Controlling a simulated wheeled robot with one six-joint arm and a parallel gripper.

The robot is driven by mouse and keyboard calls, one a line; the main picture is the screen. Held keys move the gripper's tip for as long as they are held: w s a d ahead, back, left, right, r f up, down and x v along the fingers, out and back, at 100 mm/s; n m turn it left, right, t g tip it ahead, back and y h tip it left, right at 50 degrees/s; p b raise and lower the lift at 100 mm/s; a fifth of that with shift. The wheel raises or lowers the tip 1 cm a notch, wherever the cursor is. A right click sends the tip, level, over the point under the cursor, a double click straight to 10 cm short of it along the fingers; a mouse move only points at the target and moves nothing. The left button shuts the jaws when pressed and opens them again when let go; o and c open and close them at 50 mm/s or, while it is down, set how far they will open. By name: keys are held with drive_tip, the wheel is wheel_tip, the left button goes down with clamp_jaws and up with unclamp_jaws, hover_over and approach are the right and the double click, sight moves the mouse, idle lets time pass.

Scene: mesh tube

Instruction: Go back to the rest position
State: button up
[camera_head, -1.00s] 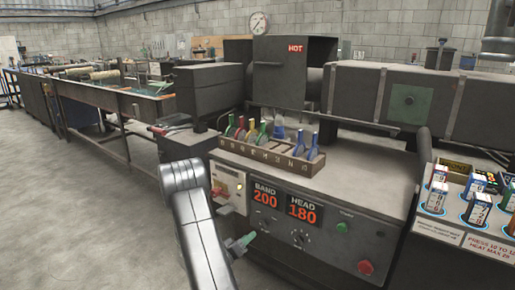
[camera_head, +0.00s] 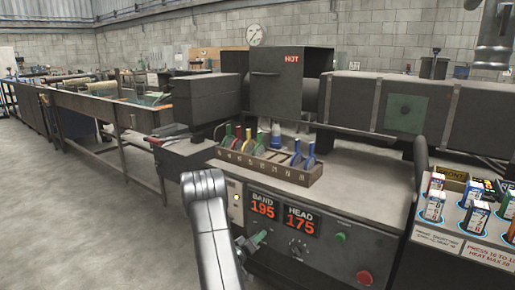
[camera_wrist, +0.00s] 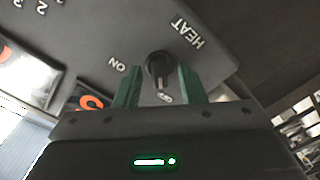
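My gripper (camera_head: 259,237) is at the front panel of the dark machine console (camera_head: 350,200), low in the head view. In the wrist view its two green fingers (camera_wrist: 158,76) are open, with a gap between them. A dark round knob (camera_wrist: 157,62) shows between and just beyond the fingertips, on a panel lettered "HEAT" and "ON". I cannot tell how far the fingertips are from the knob; they do not look closed on it. My arm's last link covers part of the console's left front.
Red displays read BAND 195 (camera_head: 263,207) and HEAD 175 (camera_head: 300,220). A green button (camera_head: 340,238) and a red button (camera_head: 363,278) sit to the right. Labelled packs stand on a side stand (camera_head: 480,225). Open floor (camera_head: 90,220) lies left.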

drive_tip(key=p+v, duration=0.1)
drive_tip(key=v, duration=1.3)
drive_tip(key=w+d+m+b, duration=0.8)
drive_tip(key=w+m+b, duration=0.2)
drive_tip(key=m, duration=0.7)
drive_tip(key=shift+w+d+m, duration=0.2)
drive_tip(key=shift+w+m, duration=0.2)
drive_tip(key=shift+w, duration=0.2)
drive_tip(key=shift+r, duration=0.1)
